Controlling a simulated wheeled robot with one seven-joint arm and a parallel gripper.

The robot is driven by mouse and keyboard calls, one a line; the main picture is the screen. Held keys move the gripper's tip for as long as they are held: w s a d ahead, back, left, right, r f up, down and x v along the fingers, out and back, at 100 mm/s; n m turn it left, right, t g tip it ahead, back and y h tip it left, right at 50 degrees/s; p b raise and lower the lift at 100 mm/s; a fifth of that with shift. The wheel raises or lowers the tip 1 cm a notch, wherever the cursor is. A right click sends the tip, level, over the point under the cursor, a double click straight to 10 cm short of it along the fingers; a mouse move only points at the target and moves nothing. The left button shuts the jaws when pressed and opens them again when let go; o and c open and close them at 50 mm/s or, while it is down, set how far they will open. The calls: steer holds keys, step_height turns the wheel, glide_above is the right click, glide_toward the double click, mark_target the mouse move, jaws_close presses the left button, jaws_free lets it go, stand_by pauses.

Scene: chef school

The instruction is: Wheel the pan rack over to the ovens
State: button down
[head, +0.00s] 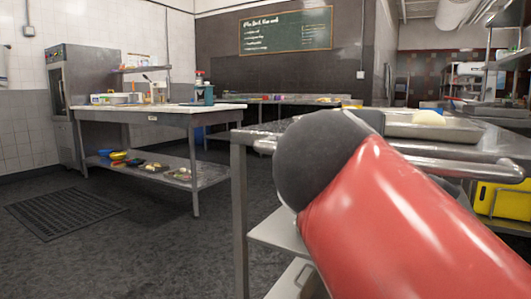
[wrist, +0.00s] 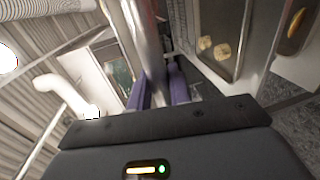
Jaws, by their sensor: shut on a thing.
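A steel rack or cart-like unit (head: 240,225) stands right in front of me, partly hidden by my red arm. A round steel handle bar (head: 475,166) runs along its near side. In the wrist view, the two purple fingers of my gripper (wrist: 160,88) are shut on a steel bar (wrist: 137,30) that runs between them. In the head view my arm hides the gripper. A tall steel cabinet with a door (head: 85,80), seemingly an oven, stands against the far left wall.
A long steel worktable (head: 165,115) with a lower shelf of food stands at middle left. A dark floor mat (head: 65,212) lies before it. Open floor (head: 150,255) lies at front left. A yellow bin (head: 503,200) is at right.

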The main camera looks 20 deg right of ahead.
steer(key=shift+s+a+f, duration=0.15)
steer(key=shift+s, duration=1.4)
steer(key=c, duration=1.3)
jaws_free()
steer(key=shift+c, duration=0.2)
